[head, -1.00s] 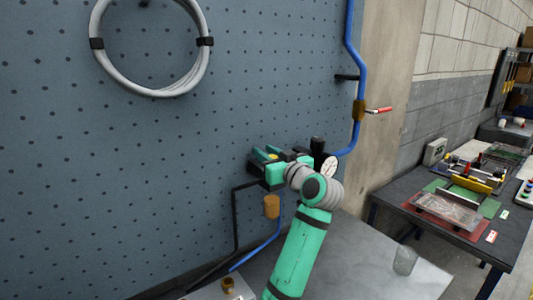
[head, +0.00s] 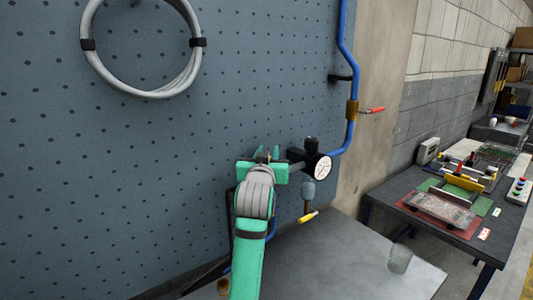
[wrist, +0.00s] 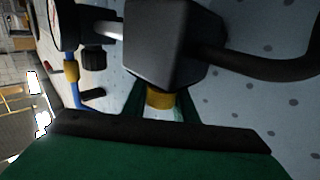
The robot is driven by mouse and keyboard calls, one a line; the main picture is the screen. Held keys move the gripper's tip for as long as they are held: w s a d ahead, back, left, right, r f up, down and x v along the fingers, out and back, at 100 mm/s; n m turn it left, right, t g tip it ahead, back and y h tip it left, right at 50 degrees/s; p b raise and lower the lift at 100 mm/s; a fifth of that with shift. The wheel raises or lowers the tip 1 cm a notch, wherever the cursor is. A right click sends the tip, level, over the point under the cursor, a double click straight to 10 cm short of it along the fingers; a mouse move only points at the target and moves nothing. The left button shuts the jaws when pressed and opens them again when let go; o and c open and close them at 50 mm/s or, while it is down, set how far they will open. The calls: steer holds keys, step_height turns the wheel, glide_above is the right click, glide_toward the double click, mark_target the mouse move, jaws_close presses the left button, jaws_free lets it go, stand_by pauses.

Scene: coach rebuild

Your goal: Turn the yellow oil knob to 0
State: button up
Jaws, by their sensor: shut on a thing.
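The yellow oil knob (wrist: 160,97) sticks out from a dark grey block (wrist: 170,40) in the wrist view. My gripper (wrist: 162,104) is shut on it, with one green finger on each side. In the head view my gripper (head: 262,156) is at the wall fitting, left of the round white gauge (head: 323,168). My own gripper and arm hide the knob almost fully there, and no setting or number on it can be read.
A blue pipe (head: 350,60) with a red-handled valve (head: 371,110) runs down the wall at the right. Below the gauge hang a clear bowl (head: 308,188) and a yellow lever (head: 308,216). A clear cup (head: 399,258) stands on the grey bench (head: 350,260).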

steer(key=shift+m+h, duration=0.3)
steer(key=shift+h, duration=0.2)
steer(key=o, duration=1)
steer(key=shift+o, duration=0.2)
steer(key=shift+d, duration=0.1)
